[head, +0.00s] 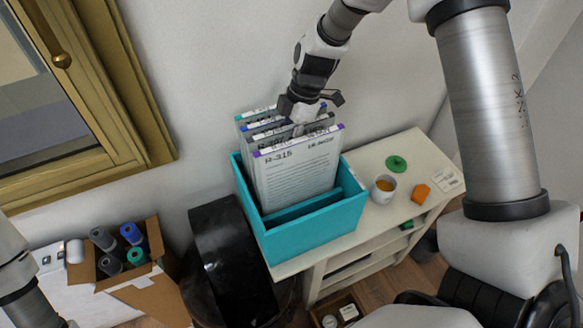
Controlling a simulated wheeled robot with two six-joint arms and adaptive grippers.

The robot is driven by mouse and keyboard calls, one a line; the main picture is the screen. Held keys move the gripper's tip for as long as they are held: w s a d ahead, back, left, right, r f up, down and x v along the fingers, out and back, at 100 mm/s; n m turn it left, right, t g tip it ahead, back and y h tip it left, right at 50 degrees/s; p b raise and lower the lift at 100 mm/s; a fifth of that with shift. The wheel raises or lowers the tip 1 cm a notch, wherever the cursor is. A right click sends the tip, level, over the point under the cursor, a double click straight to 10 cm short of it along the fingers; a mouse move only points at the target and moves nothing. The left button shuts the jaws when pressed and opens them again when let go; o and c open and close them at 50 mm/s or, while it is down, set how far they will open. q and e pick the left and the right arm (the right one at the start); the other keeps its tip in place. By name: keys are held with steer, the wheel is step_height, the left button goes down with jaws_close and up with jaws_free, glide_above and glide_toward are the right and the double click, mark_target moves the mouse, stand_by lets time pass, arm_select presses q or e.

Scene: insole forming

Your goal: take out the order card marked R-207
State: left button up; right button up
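Several order cards stand upright in a teal box (312,226). The front card (300,172) has a purple-edged top and reads R-315. The cards behind it (258,118) show only their top strips, with teal and blue edge colours. Their numbers are too small or covered to read, so I cannot tell which is R-207. My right gripper (298,118) points down at the top edges of the rear cards and covers part of them. Its fingertips are partly hidden, and I cannot tell whether it holds a card. My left gripper is out of view; only part of that arm shows at lower left.
The box stands on a cream shelf unit (408,150). To its right are a cup (383,189), a green disc (396,163), an orange block (421,194) and a small white card (447,179). A cardboard box (140,283) with rolls and a black bin (228,262) are at left.

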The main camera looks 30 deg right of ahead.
steer(key=shift+s+r, duration=0.1)
steer(key=shift+s, duration=0.1)
steer(key=shift+w+f+b, duration=0.1)
steer(key=shift+f+b, duration=0.15)
steer(key=shift+b, duration=0.1)
steer(key=shift+c, duration=0.4)
jaws_close()
